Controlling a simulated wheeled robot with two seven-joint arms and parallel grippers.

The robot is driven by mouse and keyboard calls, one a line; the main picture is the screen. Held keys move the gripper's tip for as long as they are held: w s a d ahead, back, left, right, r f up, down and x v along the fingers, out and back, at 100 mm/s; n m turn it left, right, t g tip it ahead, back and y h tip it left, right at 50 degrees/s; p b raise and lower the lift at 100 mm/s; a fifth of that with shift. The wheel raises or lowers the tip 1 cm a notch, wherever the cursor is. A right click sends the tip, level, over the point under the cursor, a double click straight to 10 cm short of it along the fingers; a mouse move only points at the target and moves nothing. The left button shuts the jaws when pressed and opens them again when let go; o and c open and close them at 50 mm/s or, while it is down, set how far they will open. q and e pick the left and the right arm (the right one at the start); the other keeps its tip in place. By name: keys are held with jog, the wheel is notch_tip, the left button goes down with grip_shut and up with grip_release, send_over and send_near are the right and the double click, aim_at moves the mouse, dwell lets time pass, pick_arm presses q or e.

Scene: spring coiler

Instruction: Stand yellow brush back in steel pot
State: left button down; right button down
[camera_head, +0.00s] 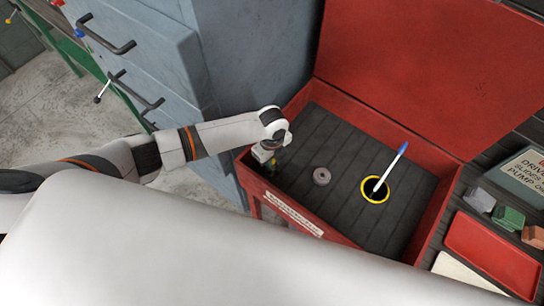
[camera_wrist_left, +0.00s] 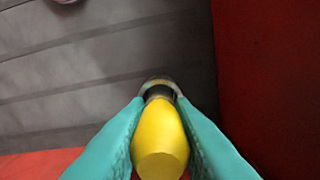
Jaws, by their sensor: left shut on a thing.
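My left gripper (camera_head: 269,161) is at the left end of the red box, low over its slatted floor. In the left wrist view its teal fingers (camera_wrist_left: 162,125) are shut on the yellow brush (camera_wrist_left: 160,142), whose yellow handle points toward the camera. A grey metal band and dark part show past the handle; its far end is hidden. A round dark opening with a yellow rim (camera_head: 362,184) lies right of the gripper, with a white and blue stick (camera_head: 390,170) leaning in it. I cannot tell whether this is the steel pot. My right gripper is not in view.
A small grey-brown ring (camera_head: 321,176) lies on the floor of the box between gripper and yellow rim. The red box walls (camera_head: 290,215) and raised lid (camera_head: 400,65) bound the space. Small blocks (camera_head: 509,218) and a red tray (camera_head: 490,250) are at right.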

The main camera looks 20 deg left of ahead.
pick_arm(q)
jog(key=shift+f, duration=0.3)
jog(key=c, duration=1.2)
grip_release()
jog(key=shift+o, duration=0.2)
